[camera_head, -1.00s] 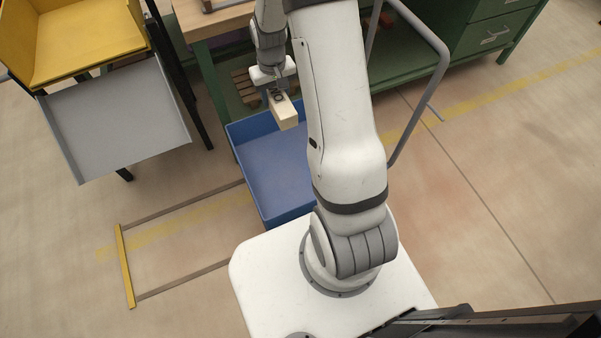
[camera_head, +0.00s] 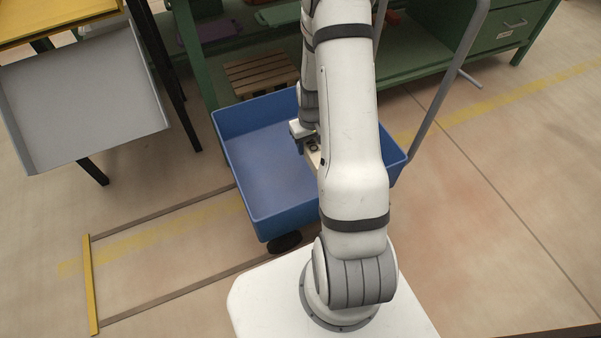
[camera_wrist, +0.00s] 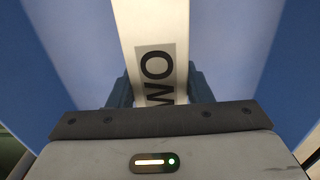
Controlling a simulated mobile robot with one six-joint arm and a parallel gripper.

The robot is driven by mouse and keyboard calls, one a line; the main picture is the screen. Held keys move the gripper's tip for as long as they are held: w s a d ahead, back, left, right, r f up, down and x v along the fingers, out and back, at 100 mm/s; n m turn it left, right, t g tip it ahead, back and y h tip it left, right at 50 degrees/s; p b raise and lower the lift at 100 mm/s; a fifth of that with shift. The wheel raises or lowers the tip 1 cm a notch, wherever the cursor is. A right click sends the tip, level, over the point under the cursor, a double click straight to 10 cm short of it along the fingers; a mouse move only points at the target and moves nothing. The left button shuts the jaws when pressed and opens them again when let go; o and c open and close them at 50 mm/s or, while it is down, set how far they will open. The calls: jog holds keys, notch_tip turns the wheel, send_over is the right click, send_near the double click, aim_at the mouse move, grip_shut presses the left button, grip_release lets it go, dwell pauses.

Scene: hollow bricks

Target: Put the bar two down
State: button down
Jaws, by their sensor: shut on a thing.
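The bar (camera_wrist: 152,32) is pale cream with a grey label showing the dark letters "WO", its first part cut off by my gripper body. My gripper (camera_wrist: 160,88) is shut on it, with a finger at each side. In the head view the gripper (camera_head: 312,145) is over the blue cart tray (camera_head: 262,225), largely hidden by my arm, and only a small pale piece of the bar (camera_head: 313,158) shows. Blue tray surfaces lie around the bar in the wrist view. I cannot tell whether the bar touches the tray floor.
The tray has raised walls and a grey push handle (camera_head: 440,95) at right. A green workbench (camera_head: 420,65) with a wooden pallet (camera_head: 262,72) stands behind. A grey sloped tray (camera_head: 85,95) is at left. The tray's left half is clear.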

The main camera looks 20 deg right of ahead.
aim_at(311, 175)
jog(key=f, duration=0.1)
jog(key=f+b, duration=0.1)
jog(key=f, duration=0.2)
jog(key=shift+s+d+b, duration=0.25)
jog(key=shift+d+b, duration=0.15)
notch_tip(311, 175, down, 9)
jog(key=b, duration=0.3)
jog(key=shift+b, duration=0.35)
jog(key=shift+f, duration=0.1)
jog(key=c, duration=0.7)
grip_release()
